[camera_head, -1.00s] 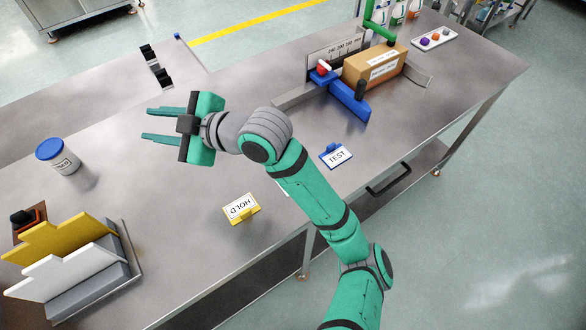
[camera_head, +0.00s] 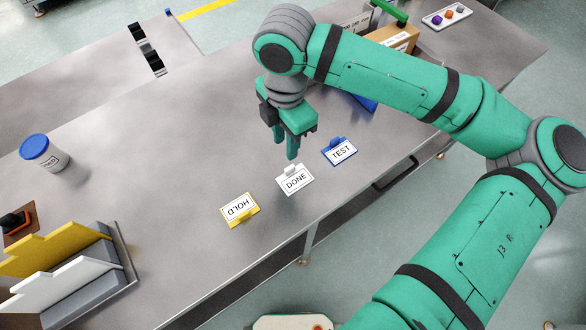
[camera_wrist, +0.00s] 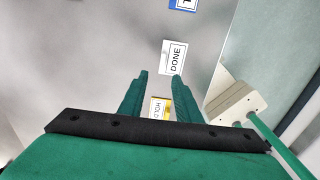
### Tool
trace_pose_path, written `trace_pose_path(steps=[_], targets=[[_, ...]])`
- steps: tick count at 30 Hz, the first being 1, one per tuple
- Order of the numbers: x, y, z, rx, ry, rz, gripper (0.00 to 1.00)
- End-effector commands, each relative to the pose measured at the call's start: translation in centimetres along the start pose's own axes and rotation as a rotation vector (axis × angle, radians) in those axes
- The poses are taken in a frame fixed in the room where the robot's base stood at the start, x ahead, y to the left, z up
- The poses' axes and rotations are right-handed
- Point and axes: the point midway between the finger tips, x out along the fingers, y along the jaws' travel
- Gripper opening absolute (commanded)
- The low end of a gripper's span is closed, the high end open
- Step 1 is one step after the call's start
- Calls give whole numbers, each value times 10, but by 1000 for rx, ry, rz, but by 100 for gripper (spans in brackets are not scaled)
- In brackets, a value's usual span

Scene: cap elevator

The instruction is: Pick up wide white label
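The white label (camera_head: 295,180) reads DONE, has a white clip on its back edge and lies on the metal table between the yellow HOLD label (camera_head: 240,210) and the blue TEST label (camera_head: 340,151). My gripper (camera_head: 285,149) points down, just behind the white label and apart from it. Its two fingers are spread with nothing held. In the wrist view the white label (camera_wrist: 174,57) lies just beyond the fingertips, and the HOLD label (camera_wrist: 158,107) shows in the gap between the fingers.
A blue-lidded jar (camera_head: 45,153) stands at the left. A rack with yellow and white panels (camera_head: 60,250) is at the front left. A cardboard box (camera_head: 393,40) stands at the back, partly hidden by my arm. The table's front edge runs close to the labels.

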Motion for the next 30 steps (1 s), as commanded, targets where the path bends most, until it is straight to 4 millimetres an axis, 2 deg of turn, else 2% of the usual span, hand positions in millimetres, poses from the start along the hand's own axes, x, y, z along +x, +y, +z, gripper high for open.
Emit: trace_pose_path(steps=[2,6,12,20,27,30], targets=[[2,-5,5,2,-11,-17,30],[18,-8,6,3,-13,-25,30],[46,-7,7,3,-13,-22,30],[63,-8,7,5,-13,-21,30],[96,-6,6,-1,-13,-21,30],[104,-5,5,-2,-12,-20,30]])
